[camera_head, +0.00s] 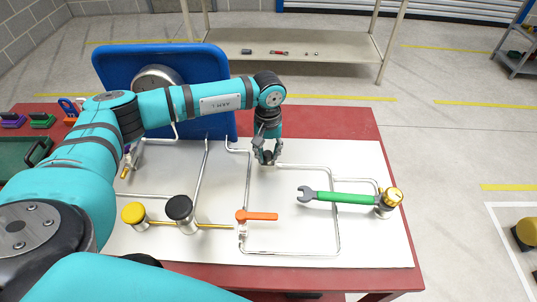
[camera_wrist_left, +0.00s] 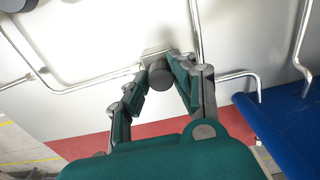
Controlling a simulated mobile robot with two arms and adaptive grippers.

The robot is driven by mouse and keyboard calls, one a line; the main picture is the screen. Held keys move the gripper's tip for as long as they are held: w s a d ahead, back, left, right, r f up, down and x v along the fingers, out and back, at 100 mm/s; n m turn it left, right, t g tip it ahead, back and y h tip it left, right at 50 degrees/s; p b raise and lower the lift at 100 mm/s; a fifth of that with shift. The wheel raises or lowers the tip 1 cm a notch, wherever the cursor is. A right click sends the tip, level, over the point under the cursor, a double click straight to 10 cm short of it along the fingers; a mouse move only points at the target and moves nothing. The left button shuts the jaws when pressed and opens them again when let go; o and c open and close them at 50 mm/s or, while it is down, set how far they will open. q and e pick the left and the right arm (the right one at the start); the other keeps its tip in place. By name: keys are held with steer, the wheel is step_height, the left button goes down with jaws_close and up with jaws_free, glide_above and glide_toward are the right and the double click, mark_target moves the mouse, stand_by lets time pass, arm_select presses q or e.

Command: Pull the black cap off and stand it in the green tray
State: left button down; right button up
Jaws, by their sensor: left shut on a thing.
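The black cap (camera_wrist_left: 160,75) is a short dark cylinder between the fingertips of my left gripper (camera_wrist_left: 158,82) in the left wrist view. A small pale square block (camera_wrist_left: 155,50) shows right by it on the white panel; I cannot tell whether the cap is still seated there. In the head view my left gripper (camera_head: 266,154) points down at the panel's back middle, and its fingers mostly hide the cap. The green tray (camera_head: 18,151) is at the far left, partly behind my left arm and cut by the picture's edge. My right gripper is not in view.
The white panel (camera_head: 290,230) on the red table carries silver pipes, an orange lever (camera_head: 260,216), a green wrench (camera_head: 345,198), a yellow knob (camera_head: 134,212) and a black knob (camera_head: 179,207). A blue upright board (camera_head: 215,65) stands behind my left arm.

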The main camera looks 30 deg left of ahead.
mark_target(268, 153)
arm_select(q)
steer(key=shift+r, duration=0.1)
steer(key=shift+r+p, duration=1.25)
steer(key=shift+r, duration=1.7)
